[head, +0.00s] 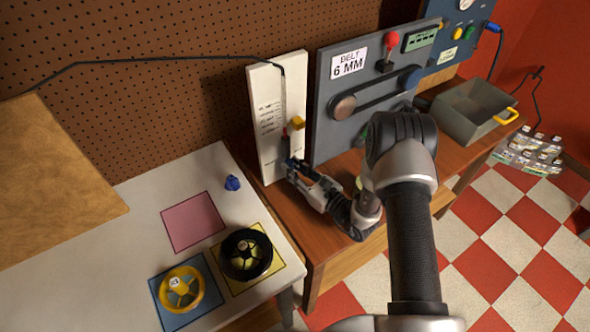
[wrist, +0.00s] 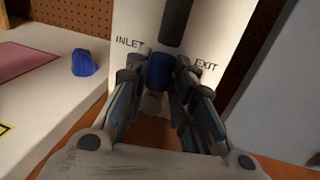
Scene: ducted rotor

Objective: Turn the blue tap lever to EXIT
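The blue tap lever (wrist: 160,72) is at the lower part of a white upright panel (wrist: 205,25). In the wrist view it sits between the printed words INLET on the left and EXIT on the right, below a dark vertical tube. My gripper (wrist: 161,78) has one finger on each side of the lever, and both fingertips appear to touch it. In the head view my gripper (head: 289,166) reaches the foot of the white panel (head: 266,110) and hides most of the lever. The lever's lower end is partly hidden by the fingers.
A yellow part (head: 298,123) sticks out from the panel above my gripper. A grey belt board (head: 335,110) stands close on the right. On the left, a white table (head: 140,215) holds a blue knob (head: 232,183), a black wheel (head: 246,254) and a yellow wheel (head: 181,289).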

